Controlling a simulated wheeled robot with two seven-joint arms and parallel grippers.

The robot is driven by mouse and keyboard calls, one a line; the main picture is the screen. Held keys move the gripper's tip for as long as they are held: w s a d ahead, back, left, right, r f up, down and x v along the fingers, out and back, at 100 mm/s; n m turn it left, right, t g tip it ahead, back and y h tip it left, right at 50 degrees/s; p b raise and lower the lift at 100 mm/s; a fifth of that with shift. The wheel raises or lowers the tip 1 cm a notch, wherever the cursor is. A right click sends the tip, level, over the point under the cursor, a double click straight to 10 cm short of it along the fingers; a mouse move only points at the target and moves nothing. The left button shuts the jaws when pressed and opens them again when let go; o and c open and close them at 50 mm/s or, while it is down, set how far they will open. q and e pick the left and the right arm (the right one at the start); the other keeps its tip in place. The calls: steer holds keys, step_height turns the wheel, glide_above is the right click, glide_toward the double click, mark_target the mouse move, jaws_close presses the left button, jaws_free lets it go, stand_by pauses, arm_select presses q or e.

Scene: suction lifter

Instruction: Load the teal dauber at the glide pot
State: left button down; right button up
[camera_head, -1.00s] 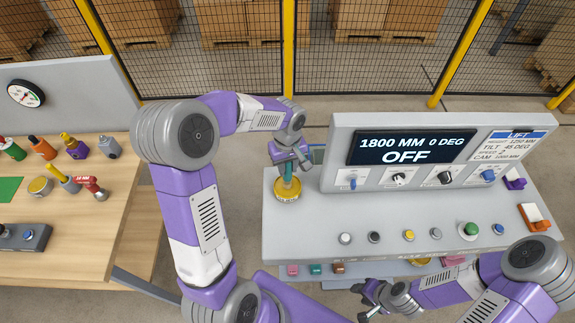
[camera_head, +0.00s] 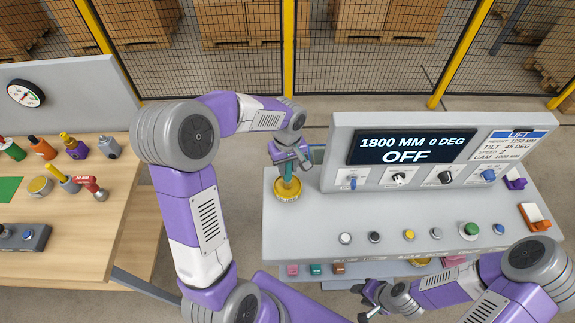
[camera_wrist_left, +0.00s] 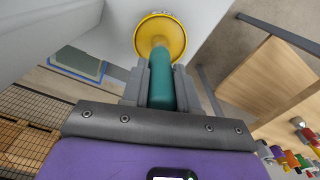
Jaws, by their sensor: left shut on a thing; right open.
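My left gripper (camera_head: 288,162) is shut on the teal dauber (camera_head: 288,186). It holds the dauber upright, lower end down, at the yellow glide pot (camera_head: 288,193) on the left part of the grey console. In the left wrist view the teal dauber (camera_wrist_left: 162,80) runs from between the fingers (camera_wrist_left: 160,85) to the yellow pot (camera_wrist_left: 160,38). The dauber's tip is hidden, so I cannot tell how deep it sits. My right gripper (camera_head: 366,301) is open and empty, low in front of the console.
The console (camera_head: 300,235) carries a display panel (camera_head: 410,147) reading OFF, and several knobs and buttons. A wooden bench (camera_head: 90,235) at the left holds bottles, a yellow tin (camera_head: 40,186) and a red tool (camera_head: 90,186). A mesh fence stands behind.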

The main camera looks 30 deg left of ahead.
arm_select(q)
steer(key=shift+r+p, duration=2.5)
steer(key=shift+r, duration=1)
steer(key=shift+f, duration=0.1)
